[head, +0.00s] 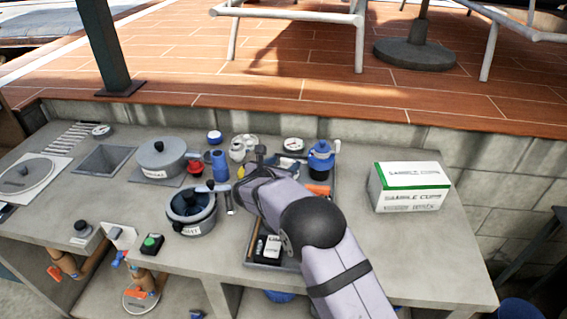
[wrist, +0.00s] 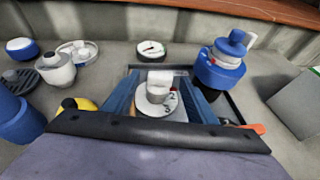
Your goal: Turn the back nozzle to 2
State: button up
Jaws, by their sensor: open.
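In the wrist view, a white round dial (wrist: 173,106) with the numerals 2 and 3 showing carries a pale upright knob (wrist: 160,80). I take this to be the nozzle, though no label confirms it. My gripper (wrist: 162,90) is open, with one blue finger on each side of the dial. I cannot tell whether either finger touches it. Which number is set is unclear. In the head view, my gripper (head: 270,166) is over the back part of a dark tray (head: 248,240), and my arm hides most of the nozzle.
A blue-topped jug (head: 320,158) stands close to the right of my gripper. A white round gauge (head: 292,144) is behind. A sample cups box (head: 410,187) is at the right.

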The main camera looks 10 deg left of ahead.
jog(key=c, duration=1.1)
jog(key=shift+d+f+y+b, duration=0.15)
jog(key=shift+y+b, duration=0.15)
jog(key=shift+b, duration=0.65)
jog(key=n+y+b, duration=0.1)
jog(key=b, duration=0.2)
jog(key=shift+d+t+b, duration=0.1)
jog(key=shift+t+b, duration=0.2)
jog(key=shift+b, duration=0.05)
jog(key=shift+n+y+b, duration=0.6)
jog(key=shift+b, duration=0.6)
jog(key=shift+d+r, duration=0.1)
jog(key=shift+r, duration=0.1)
